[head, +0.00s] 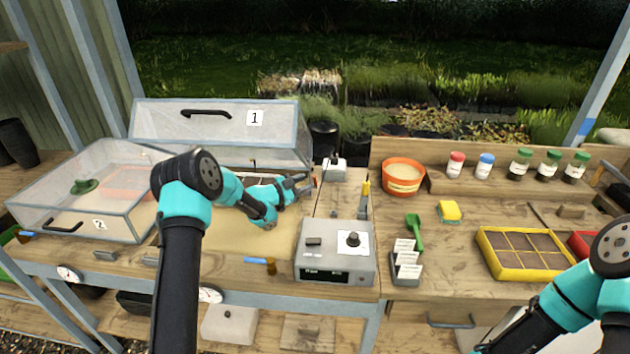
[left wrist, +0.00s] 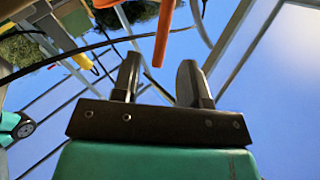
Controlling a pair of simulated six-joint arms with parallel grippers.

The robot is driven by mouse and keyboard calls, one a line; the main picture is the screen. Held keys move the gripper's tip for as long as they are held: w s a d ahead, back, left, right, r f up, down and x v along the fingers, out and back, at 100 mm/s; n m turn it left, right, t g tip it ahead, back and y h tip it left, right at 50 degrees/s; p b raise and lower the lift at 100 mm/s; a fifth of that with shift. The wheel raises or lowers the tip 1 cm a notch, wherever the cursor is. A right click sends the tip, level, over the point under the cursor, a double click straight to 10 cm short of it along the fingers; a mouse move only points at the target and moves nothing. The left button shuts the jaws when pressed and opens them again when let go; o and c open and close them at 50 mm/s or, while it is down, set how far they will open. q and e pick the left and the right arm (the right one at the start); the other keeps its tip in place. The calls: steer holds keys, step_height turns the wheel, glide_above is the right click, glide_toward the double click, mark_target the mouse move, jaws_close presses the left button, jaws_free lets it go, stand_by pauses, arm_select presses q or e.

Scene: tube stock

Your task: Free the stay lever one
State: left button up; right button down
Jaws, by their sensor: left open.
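Cold frame one's lid (head: 160,122), marked 1, stands raised at the back left. My left gripper (head: 303,184) is at the right end of this frame, below the lid's right edge. It is open. In the left wrist view an orange bar, apparently the stay lever (left wrist: 163,38), comes down from the top, and its end lies between the two fingertips (left wrist: 159,70) in the picture. I cannot tell whether they touch it. In the head view only a small reddish bit (head: 314,182) shows beside the fingertips. My right gripper is out of view.
Closed cold frame two (head: 95,222) stands at left. A grey control box (head: 322,268) with a knob sits in front of my left gripper. An orange pot (head: 403,177) and a yellow-handled tool (head: 365,190) are to the right. A thin dark cable crosses the wrist view.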

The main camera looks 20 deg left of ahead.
mark_target(315, 183)
arm_select(q)
steer(key=x, duration=0.5)
steer(key=shift+w, duration=0.1)
steer(key=shift+c, duration=0.4)
jaws_close()
